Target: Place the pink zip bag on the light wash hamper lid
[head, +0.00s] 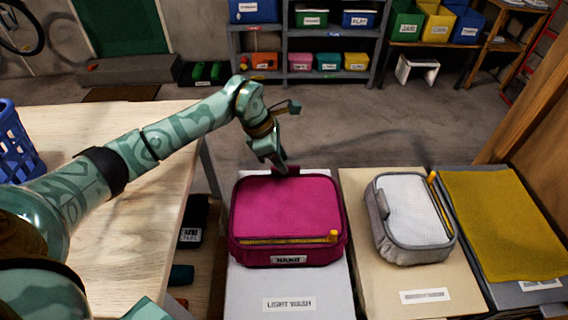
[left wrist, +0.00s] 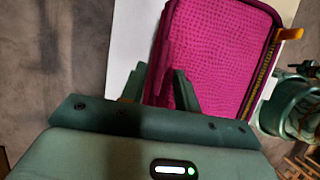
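The pink zip bag (head: 288,208) lies flat on the light wash hamper lid (head: 250,290), a pale lid with a "LIGHT WASH" label at its near end. The bag's yellow zip faces the near side. My left gripper (head: 277,163) is at the bag's far edge, by its dark pink tab. In the left wrist view the fingers (left wrist: 161,90) stand apart on either side of the tab, beside the pink bag (left wrist: 222,60); they look open. Whether they touch the tab is not clear. My right gripper is not in view.
A grey-white zip bag (head: 412,215) lies on the beige lid (head: 365,270) to the right. A mustard cloth (head: 500,220) covers the grey lid beyond. A wooden table (head: 130,240) with a blue basket (head: 18,145) is at left. Shelves with bins stand behind open floor.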

